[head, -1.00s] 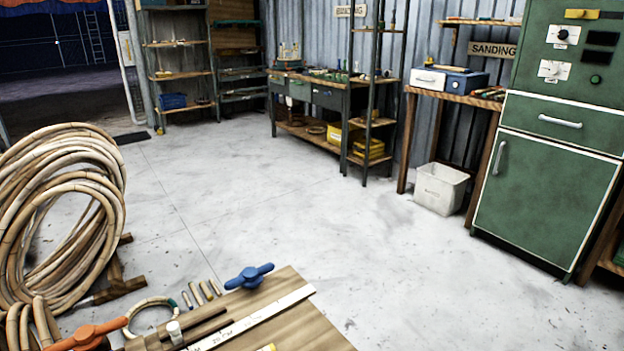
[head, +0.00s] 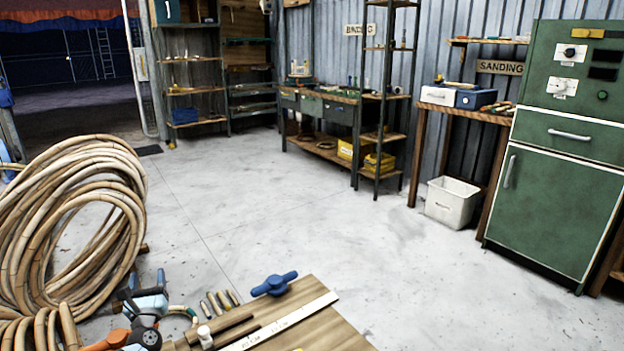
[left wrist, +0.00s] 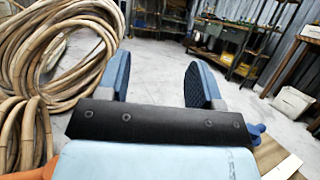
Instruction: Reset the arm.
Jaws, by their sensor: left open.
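My left gripper (head: 143,287) shows at the lower left of the head view, beside the rattan coils and left of the wooden work board (head: 338,328). In the left wrist view its two blue-padded fingers (left wrist: 157,78) stand wide apart with nothing between them. Its fingers point away from me over the floor. My right gripper is in neither view.
Large rattan coils (head: 40,215) stand close at the left. A blue-handled knob (head: 274,284), a white ruler (head: 285,322) and short rods (head: 220,302) lie by the board. The grey floor (head: 290,220) beyond is clear. A green cabinet (head: 560,200) stands at the right.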

